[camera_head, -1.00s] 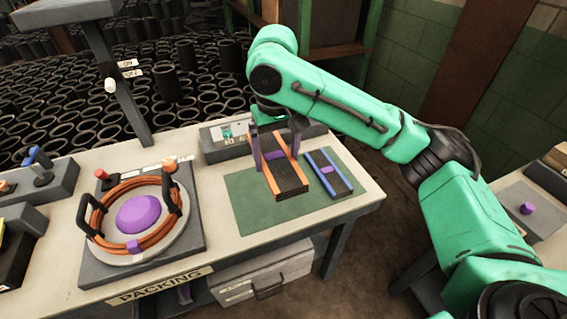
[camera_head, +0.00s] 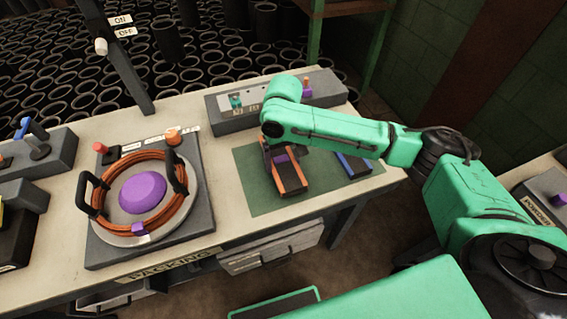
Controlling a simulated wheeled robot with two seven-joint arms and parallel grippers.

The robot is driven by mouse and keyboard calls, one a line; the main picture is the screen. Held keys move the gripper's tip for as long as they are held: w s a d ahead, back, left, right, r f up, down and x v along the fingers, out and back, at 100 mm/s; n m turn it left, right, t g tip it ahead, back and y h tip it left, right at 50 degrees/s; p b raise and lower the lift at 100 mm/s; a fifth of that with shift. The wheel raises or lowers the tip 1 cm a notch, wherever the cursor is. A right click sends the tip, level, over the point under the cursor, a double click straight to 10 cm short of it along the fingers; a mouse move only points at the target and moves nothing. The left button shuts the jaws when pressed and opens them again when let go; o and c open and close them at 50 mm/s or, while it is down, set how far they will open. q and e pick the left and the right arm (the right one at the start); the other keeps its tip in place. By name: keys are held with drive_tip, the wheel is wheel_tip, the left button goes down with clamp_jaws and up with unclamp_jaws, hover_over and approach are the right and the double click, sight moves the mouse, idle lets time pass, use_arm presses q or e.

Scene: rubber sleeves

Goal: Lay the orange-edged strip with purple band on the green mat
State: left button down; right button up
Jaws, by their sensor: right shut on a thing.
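The orange-edged strip with purple band (camera_head: 290,178) is a dark strip at the middle of the green mat (camera_head: 259,195). It looks to be on or just above the mat; I cannot tell whether it touches. My right gripper (camera_head: 279,150) is over the strip's far end and shut on it, its fingers partly hidden by my own wrist. A blue-edged strip (camera_head: 352,165) lies on the mat to the right, partly covered by my right arm. My left gripper is not in view.
A grey control box (camera_head: 232,118) stands behind the mat. To the left is a grey plate (camera_head: 196,222) with an orange coil (camera_head: 140,238) and a purple dome (camera_head: 142,193). The mat's front left part is bare.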

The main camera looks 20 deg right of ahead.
sight(283, 164)
drive_tip(key=shift+f, duration=0.8)
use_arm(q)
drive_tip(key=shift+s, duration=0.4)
use_arm(e)
drive_tip(key=shift+f, duration=0.35)
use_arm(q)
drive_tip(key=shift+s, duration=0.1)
use_arm(e)
drive_tip(key=o, duration=0.8)
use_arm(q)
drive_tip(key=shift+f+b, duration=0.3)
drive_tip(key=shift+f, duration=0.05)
use_arm(e)
drive_tip(key=shift+o, duration=0.2)
wheel_tip(283, 164, up, 12)
drive_tip(key=shift+r, duration=0.15)
